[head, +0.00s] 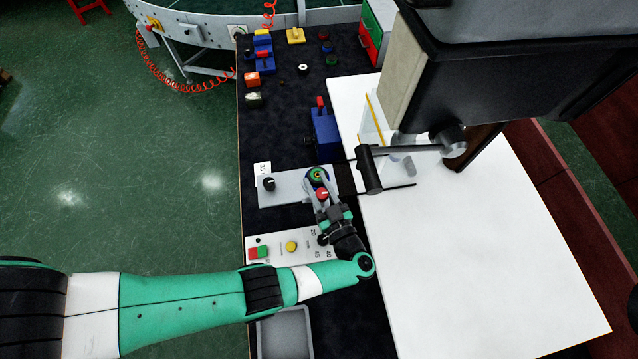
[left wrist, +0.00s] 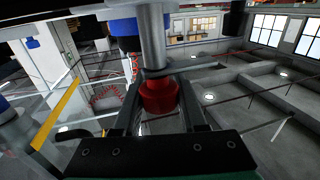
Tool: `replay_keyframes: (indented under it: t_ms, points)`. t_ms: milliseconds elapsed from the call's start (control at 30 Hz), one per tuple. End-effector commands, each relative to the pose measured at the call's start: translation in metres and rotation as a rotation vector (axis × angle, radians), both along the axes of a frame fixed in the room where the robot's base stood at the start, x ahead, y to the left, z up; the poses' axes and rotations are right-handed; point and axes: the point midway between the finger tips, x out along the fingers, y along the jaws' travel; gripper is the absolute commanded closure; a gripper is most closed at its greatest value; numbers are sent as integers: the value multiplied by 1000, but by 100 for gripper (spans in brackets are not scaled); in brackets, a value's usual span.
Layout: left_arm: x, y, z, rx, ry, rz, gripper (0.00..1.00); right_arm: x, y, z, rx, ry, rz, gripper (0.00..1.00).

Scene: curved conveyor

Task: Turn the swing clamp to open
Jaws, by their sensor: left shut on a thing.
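The swing clamp (head: 318,176) stands on a light grey plate (head: 290,188) on the dark bench, left of the white board. It has a round top with a green and yellow ring, and a red knob (head: 322,194) on its near side. My left gripper (head: 324,205) reaches in from the near side and is shut on the red knob. In the left wrist view, the red knob (left wrist: 160,95) sits between the two fingers, below a grey rod (left wrist: 152,40). The fingers partly hide the knob's sides. My right gripper is not in view.
A black knob (head: 269,184) is at the plate's left end. A dark machine with a handle (head: 369,170) overhangs the right side. A blue block (head: 325,135) stands behind the clamp. A white panel with buttons (head: 291,246) lies nearer, beside my left arm.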

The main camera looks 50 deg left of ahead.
Motion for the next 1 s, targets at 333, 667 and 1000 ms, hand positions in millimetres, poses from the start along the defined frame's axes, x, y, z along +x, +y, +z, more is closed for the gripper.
replay_keyframes:
  t_ms: [333,667,1000]
  points:
    - [-1,1,0,-2,1,39,100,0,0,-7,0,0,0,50]
    - [-1,1,0,-2,1,39,45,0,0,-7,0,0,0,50]
    - [-1,0,0,-1,1,38,29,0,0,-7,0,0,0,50]
